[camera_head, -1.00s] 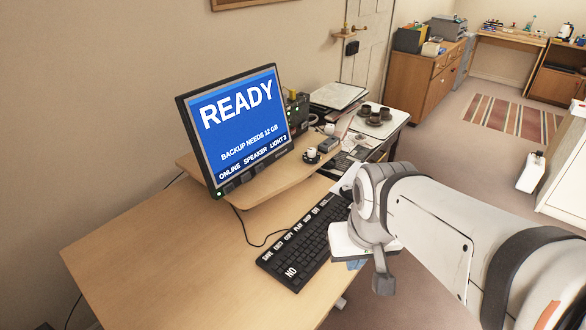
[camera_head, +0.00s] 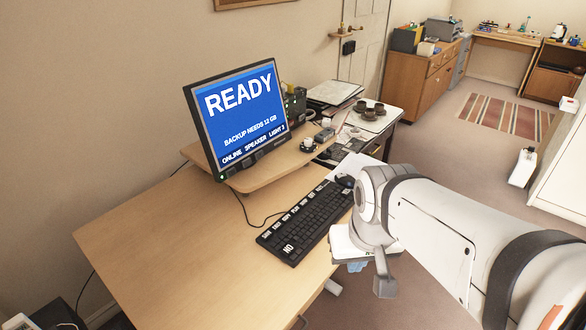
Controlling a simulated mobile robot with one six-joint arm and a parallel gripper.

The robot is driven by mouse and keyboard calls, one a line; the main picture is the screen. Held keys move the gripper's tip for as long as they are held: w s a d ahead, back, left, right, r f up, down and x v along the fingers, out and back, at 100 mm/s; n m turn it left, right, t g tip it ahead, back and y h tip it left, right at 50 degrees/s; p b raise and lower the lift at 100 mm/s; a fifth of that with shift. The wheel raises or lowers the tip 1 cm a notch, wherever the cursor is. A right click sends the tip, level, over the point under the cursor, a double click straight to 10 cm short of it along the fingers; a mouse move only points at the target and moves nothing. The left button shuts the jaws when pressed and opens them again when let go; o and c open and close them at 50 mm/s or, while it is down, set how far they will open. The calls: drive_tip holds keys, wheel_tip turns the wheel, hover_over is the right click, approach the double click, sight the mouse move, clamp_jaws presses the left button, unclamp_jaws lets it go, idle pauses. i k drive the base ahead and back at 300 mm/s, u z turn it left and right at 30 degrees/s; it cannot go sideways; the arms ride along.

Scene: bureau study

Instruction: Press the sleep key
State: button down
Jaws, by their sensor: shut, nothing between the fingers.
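The black keyboard (camera_head: 308,222) lies on the desk, left of my arm. Its back row has white-lettered keys, too small to read surely, so I cannot tell which one is the sleep key. A key marked NO (camera_head: 288,248) is at its near end. The monitor (camera_head: 240,120) shows READY, BACKUP NEEDS 12 GB, and ONLINE SPEAKER LIGHT 3. My gripper (camera_head: 384,285) appears shut and empty, pointing down at the end of my arm, right of the keyboard and apart from it. My wrist covers part of the desk edge.
A black mouse (camera_head: 345,181) is beyond the keyboard, close to my wrist. The monitor stands on a wooden riser (camera_head: 255,179), with a small cup (camera_head: 308,144) on it. The desk (camera_head: 165,240) is clear at the left front. A side table with dark cups (camera_head: 368,112) is behind.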

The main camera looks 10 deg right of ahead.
sight(304, 203)
drive_tip(key=z, duration=0.1)
drive_tip(key=k, duration=0.25)
drive_tip(key=u, duration=2.85)
drive_tip(key=k, duration=0.65)
drive_tip(key=z, duration=1.95)
drive_tip(key=i, duration=1)
drive_tip(key=u, duration=0.05)
